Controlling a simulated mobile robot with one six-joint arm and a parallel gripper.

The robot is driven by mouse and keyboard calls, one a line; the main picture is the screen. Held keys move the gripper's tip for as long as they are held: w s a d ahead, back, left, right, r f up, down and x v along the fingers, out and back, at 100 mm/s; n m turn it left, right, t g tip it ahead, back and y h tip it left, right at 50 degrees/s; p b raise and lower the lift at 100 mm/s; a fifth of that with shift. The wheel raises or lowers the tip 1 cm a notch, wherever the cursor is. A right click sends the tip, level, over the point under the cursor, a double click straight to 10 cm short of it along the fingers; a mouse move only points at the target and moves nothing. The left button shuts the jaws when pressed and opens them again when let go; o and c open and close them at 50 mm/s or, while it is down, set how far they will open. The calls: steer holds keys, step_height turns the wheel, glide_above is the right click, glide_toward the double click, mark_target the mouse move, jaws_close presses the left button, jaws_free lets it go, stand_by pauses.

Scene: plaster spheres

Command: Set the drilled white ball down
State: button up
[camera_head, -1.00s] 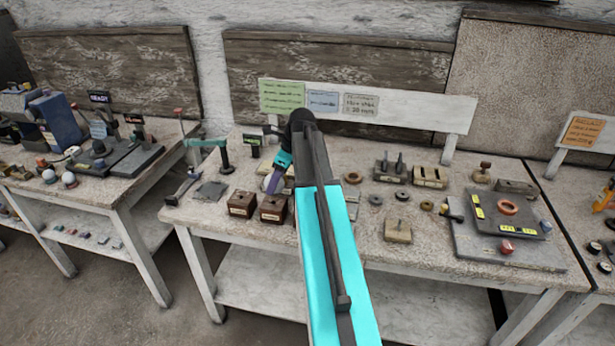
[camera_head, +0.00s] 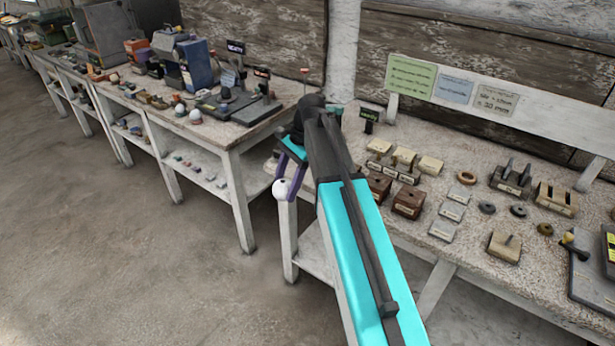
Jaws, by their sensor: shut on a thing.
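The drilled white ball (camera_head: 281,189) is held in the purple fingers of my gripper (camera_head: 289,183), with a dark hole showing on its face. My gripper is shut on the ball, partly covering its right side. Ball and gripper are in front of the near bench's (camera_head: 575,306) left end, beside a table leg, and appear to be in the air. My arm hides part of that bench's left end.
Dark wooden blocks (camera_head: 409,203), pale blocks and several rings stand on the near bench. A sign board (camera_head: 450,90) rises behind them. Another bench (camera_head: 246,133) stands left, with white balls (camera_head: 195,117) and a blue box (camera_head: 196,64). Open floor (camera_head: 130,240) lies in front.

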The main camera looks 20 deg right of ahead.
mark_target(284, 190)
steer(key=s+a+n, duration=0.1)
steer(key=n, duration=0.1)
steer(key=shift+s+a+r+n+g, duration=0.1)
steer(key=shift+s+a+n+g, duration=0.1)
steer(key=shift+n+g, duration=0.15)
steer(key=shift+s+d+r+n+g+h, duration=0.15)
steer(key=shift+s+n+g+h, duration=0.3)
steer(key=shift+n, duration=0.6)
steer(key=shift+s, duration=0.1)
